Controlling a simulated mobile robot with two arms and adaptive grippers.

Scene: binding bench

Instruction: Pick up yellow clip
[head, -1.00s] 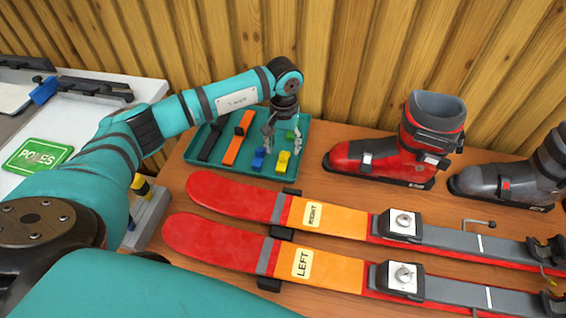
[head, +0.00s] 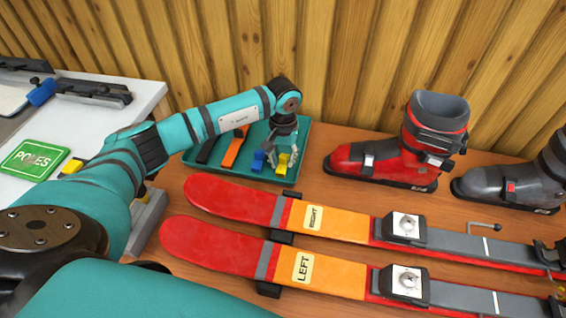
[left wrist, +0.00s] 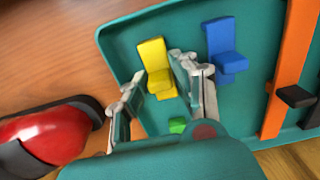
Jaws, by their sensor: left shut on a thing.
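The yellow clip (head: 281,164) is at the front right part of the teal tray (head: 290,184). My left gripper (head: 281,160) reaches down over it with one finger on each side, shut on it. In the left wrist view the yellow clip (left wrist: 153,54) shows between the fingertips of the gripper (left wrist: 160,74). The clip still appears to be at the tray floor; I cannot tell whether it is lifted. My right gripper is not in view.
A blue clip (left wrist: 226,45) stands close beside the gripper's finger. Red skis (head: 222,195) lie in front; a red boot (head: 380,163) stands right.

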